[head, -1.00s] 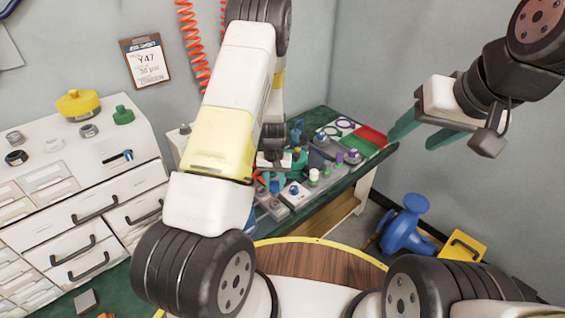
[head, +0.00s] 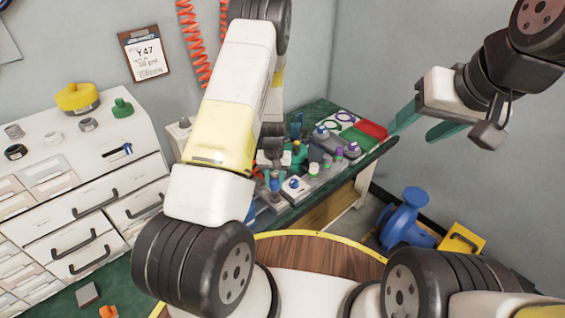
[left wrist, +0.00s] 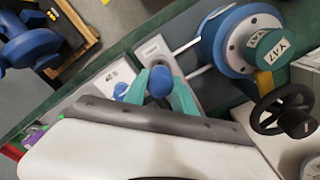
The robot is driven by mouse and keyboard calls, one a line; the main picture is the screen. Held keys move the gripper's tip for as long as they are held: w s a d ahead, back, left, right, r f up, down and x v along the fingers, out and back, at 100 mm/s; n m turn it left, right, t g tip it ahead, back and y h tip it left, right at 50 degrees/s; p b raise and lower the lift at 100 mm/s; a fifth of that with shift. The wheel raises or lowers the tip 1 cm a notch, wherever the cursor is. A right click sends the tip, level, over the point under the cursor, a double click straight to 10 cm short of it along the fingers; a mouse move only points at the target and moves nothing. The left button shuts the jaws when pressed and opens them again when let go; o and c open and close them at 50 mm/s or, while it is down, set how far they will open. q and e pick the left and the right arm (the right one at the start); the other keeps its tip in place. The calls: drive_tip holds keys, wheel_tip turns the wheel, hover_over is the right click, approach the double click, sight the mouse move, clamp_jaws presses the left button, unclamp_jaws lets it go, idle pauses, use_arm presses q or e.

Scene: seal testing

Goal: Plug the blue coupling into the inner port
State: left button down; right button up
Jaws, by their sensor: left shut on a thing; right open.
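The blue coupling (left wrist: 160,82) is between the teal fingers of my left gripper (left wrist: 161,91), which are shut on it. In the left wrist view it is over or beside a grey block (left wrist: 153,48); whether it touches is hidden. In the head view my left gripper (head: 270,178) is low over the bench fixtures, mostly hidden by my arm. Another grey block (left wrist: 112,76) with a blue fitting (left wrist: 120,91) is beside it. I cannot tell which port is the inner one. My right gripper (head: 428,128) is open and empty, right of the bench.
Several small fixtures, a red tray (head: 371,131) and a green bench top (head: 322,110) lie behind. A blue pump (head: 404,218) is on the floor.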

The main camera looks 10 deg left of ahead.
use_arm(q)
drive_tip(key=shift+f, duration=1.35)
idle(0.3)
drive_tip(key=c, duration=0.9)
unclamp_jaws()
drive_tip(key=shift+c, duration=0.2)
drive_tip(key=shift+r, duration=3.85)
